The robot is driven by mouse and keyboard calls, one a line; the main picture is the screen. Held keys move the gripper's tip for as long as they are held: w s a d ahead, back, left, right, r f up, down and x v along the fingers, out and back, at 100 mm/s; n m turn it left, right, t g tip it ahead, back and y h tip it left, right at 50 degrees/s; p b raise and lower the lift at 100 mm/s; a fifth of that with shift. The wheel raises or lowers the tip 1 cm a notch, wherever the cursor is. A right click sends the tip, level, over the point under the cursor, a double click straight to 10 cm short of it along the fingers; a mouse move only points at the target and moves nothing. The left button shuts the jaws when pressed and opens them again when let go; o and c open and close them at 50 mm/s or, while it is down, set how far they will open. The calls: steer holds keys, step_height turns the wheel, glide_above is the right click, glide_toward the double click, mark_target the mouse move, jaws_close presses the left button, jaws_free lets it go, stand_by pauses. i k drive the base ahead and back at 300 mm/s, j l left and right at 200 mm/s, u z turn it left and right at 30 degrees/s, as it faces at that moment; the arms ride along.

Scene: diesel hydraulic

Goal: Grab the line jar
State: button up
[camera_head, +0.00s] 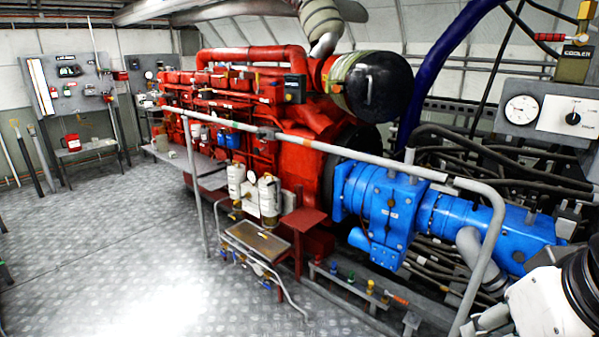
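No container in view is plainly marked as the line jar, and I cannot tell which one it is. Two white canisters (268,198) stand upright in front of the engine, above a small tray. Small blue canisters (233,141) sit against the engine side. Part of my white and black arm shows at the lower right corner. My gripper's fingers are not in view.
A grey handrail (330,148) runs in front of the red engine (240,95) and blue pump unit (390,205). A low rail with small coloured fittings (370,287) lies near the floor. A tool board (75,82) stands far left. The metal floor (110,240) at left is clear.

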mark_target(95, 140)
steer(key=i+j+u, duration=0.1)
steer(key=i+u, duration=0.65)
steer(key=i, duration=0.15)
steer(key=i+l+u, duration=0.35)
steer(key=i+j+u, duration=0.3)
steer(key=i, duration=0.7)
steer(key=i+l+u, duration=0.25)
steer(key=i, duration=0.75)
steer(key=i+u, duration=0.1)
steer(key=i, duration=3.75)
steer(key=i+z, duration=0.1)
steer(key=i, duration=1.85)
steer(key=i+z, duration=0.1)
steer(key=i, duration=0.45)
steer(key=i+j+z, duration=0.15)
steer(key=i, duration=0.4)
steer(key=i+j+z, duration=0.1)
steer(key=i, duration=0.45)
steer(key=i+j+z, duration=0.1)
steer(key=i, duration=0.45)
